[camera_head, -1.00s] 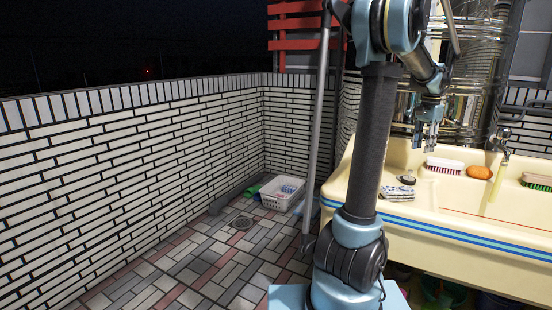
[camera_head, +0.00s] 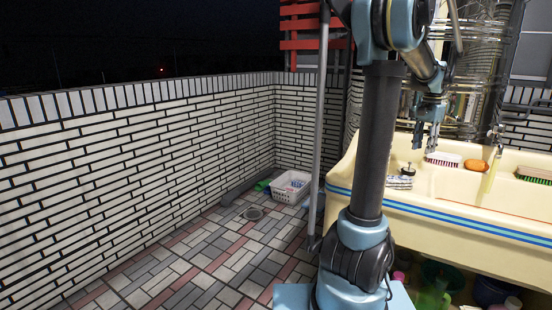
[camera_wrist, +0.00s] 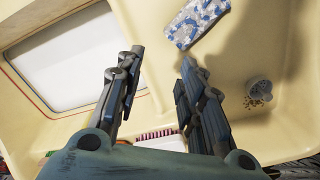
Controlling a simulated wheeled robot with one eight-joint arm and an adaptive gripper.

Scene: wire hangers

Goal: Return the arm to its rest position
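My arm rises in front of the head view and bends over the pale yellow sink (camera_head: 450,212). My gripper (camera_head: 426,149) hangs from its end, pointing down above the sink's left part. In the wrist view my gripper (camera_wrist: 162,58) has its two dark fingers spread apart, with nothing between them. Below the fingers is the bare sink surface. A blue and white patterned cloth or sponge (camera_wrist: 196,20) lies beyond the fingertips, clear of them.
A brush (camera_head: 443,159), an orange soap (camera_head: 475,165) and another brush (camera_head: 534,175) lie along the sink. A pole (camera_head: 320,130) stands left of my arm. A white basket (camera_head: 290,187) sits by the brick wall (camera_head: 150,150). The tiled floor at left is mostly clear.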

